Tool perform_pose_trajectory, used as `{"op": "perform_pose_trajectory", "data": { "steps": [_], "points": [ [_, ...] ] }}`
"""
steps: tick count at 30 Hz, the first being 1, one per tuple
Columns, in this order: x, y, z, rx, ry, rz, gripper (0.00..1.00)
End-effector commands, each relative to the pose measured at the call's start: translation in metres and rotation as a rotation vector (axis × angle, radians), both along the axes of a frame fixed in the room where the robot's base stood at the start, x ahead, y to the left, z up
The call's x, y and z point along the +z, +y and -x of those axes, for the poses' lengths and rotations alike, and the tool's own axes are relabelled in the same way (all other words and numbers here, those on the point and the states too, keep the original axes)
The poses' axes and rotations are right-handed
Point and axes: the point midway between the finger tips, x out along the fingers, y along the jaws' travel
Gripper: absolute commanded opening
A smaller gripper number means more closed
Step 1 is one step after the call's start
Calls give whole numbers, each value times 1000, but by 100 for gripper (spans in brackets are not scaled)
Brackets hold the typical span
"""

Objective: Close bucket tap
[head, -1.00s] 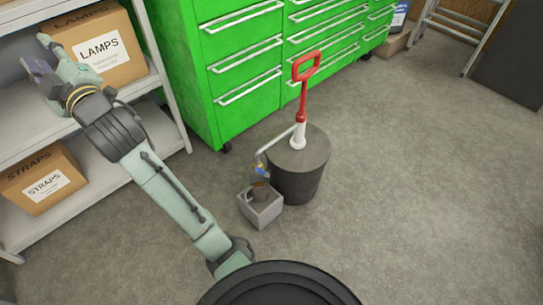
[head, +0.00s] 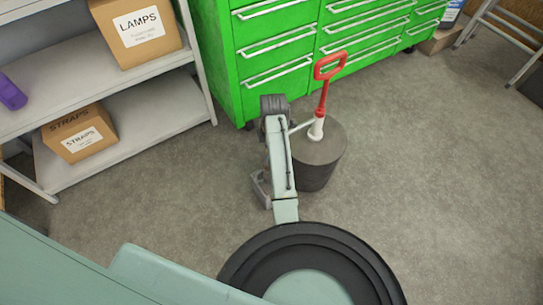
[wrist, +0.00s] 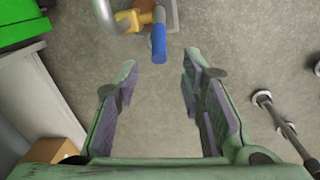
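The bucket (head: 308,172) is a dark grey drum on the floor, with a white pump base and a red handle (head: 330,66) on top. In the wrist view, a curved grey pipe (wrist: 105,14) leads to a yellow tap body (wrist: 130,21) with a blue lever (wrist: 158,44). My gripper (wrist: 160,68) is open and empty, its two fingers spread apart. The blue lever lies just beyond the fingertips, roughly centred between them in the picture. In the head view my arm hides the tap and most of the pipe.
Green drawer cabinets (head: 262,45) stand behind the bucket. A white shelf (head: 130,115) at left holds the lamps box (head: 138,28), the straps box (head: 80,133) and a purple item (head: 11,93). A ladder (head: 497,30) stands at far right. The floor right of the bucket is clear.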

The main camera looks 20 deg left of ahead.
Motion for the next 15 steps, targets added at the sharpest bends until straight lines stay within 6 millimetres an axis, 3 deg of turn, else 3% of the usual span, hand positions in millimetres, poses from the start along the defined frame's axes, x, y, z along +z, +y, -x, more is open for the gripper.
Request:
{"op": "perform_pose_trajectory", "data": {
  "steps": [6, 15],
  "points": [
    [-42, 3, -2, -1, 3, 0, 36],
    [-73, 5, -5, 0, -1, -1, 36]
  ]
}}
